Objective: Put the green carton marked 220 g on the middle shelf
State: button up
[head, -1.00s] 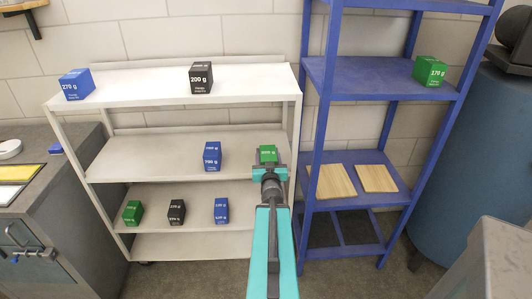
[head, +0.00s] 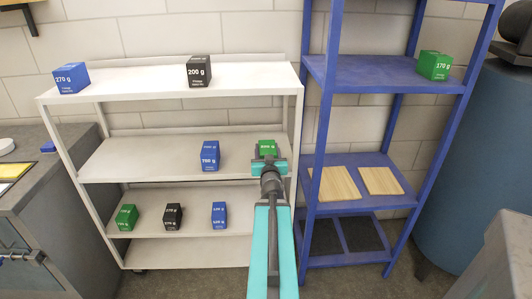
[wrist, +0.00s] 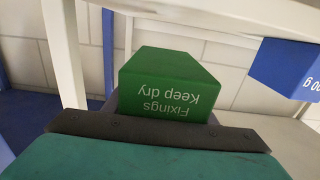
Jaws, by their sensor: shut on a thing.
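A green carton (head: 267,145) is at the right end of the white shelf unit, at the height of its middle shelf (head: 130,160). My gripper (head: 268,160) is shut on it from the front. In the wrist view the green carton (wrist: 165,82) shows the words "Fixings" and "Keep dry" upside down, behind my gripper's dark edge (wrist: 155,130). Its weight mark is not readable. I cannot tell whether its base touches the shelf. A blue carton (head: 210,155) stands on the same shelf to the left and shows at the right in the wrist view (wrist: 290,68).
The top shelf (head: 140,85) holds a blue carton (head: 71,78) and a black 200 g carton (head: 198,71). Lower down stand green (head: 126,217), black (head: 173,217) and blue (head: 219,215) cartons. A blue rack (head: 345,75) holding a green 170 g carton (head: 434,66) is close on the right.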

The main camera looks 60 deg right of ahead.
jog(key=shift+d+f+b, duration=0.15)
jog(key=shift+b, duration=0.45)
jog(key=shift+w+d, duration=0.2)
jog(key=shift+d, duration=0.1)
jog(key=shift+x, duration=3.35)
jog(key=shift+f, duration=0.15)
jog(key=shift+w+d, duration=0.3)
jog(key=shift+d, duration=0.15)
jog(key=shift+s+a+f+b, duration=0.15)
jog(key=shift+f+b, duration=0.5)
jog(key=shift+f, duration=1.15)
jog(key=shift+f, duration=0.15)
jog(key=o, duration=1.2)
